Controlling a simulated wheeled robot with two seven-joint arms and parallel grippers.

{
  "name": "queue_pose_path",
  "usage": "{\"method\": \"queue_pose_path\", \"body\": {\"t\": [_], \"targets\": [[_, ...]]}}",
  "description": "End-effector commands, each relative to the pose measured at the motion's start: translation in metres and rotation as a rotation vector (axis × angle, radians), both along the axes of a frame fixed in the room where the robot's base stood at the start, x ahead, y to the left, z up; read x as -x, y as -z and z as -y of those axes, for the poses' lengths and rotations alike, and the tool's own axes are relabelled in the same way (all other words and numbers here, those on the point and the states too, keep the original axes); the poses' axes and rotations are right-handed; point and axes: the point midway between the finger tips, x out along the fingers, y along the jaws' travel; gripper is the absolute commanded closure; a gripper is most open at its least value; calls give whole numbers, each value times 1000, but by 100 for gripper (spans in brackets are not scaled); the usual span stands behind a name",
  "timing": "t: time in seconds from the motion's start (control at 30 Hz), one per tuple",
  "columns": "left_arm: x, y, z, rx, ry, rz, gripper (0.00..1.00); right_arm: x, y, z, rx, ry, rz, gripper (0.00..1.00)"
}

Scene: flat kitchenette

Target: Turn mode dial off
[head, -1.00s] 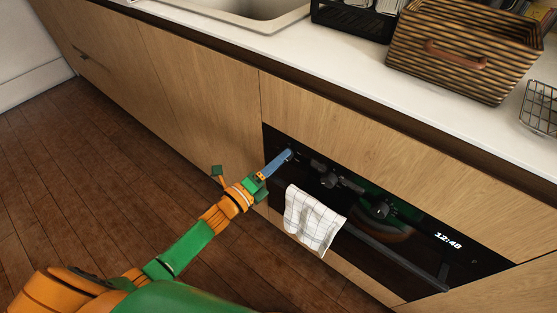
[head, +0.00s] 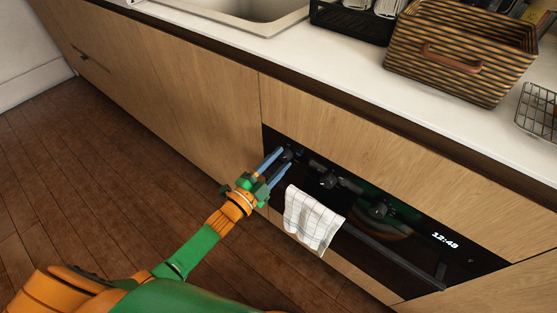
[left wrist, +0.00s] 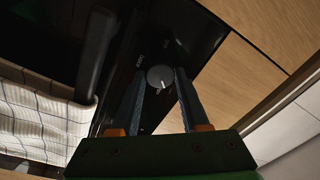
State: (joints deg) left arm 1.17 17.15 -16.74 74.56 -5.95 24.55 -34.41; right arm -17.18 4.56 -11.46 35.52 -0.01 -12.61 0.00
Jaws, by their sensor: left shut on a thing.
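The mode dial (left wrist: 160,77) is a round grey knob on the oven's black glossy front, with a short white mark on its face and small white lettering around it, too small to read surely. In the head view it is the leftmost knob (head: 288,154), dark and partly hidden by my fingers. My left gripper (head: 283,157) reaches in from the left, its two blue-grey fingers on either side of the dial. It also shows in the left wrist view (left wrist: 158,82), shut on the dial. My right gripper is not in view.
Two more dark knobs (head: 328,180) (head: 378,209) and a clock reading 12:48 (head: 445,241) are on the oven front. A checked towel (head: 312,218) hangs from the oven handle (head: 390,260), close to my gripper. A wicker basket (head: 465,50) stands on the counter above.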

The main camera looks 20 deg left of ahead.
Motion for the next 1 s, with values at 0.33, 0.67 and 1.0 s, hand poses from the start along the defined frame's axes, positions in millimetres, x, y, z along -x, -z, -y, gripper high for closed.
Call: {"method": "queue_pose_path", "body": {"t": [0.33,0.67,1.0], "targets": [[0,-2,0,304,1,-111,100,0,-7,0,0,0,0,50],[0,-2,0,553,0,-199,100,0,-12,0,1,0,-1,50],[0,-2,1,696,1,-253,100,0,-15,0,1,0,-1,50]]}}
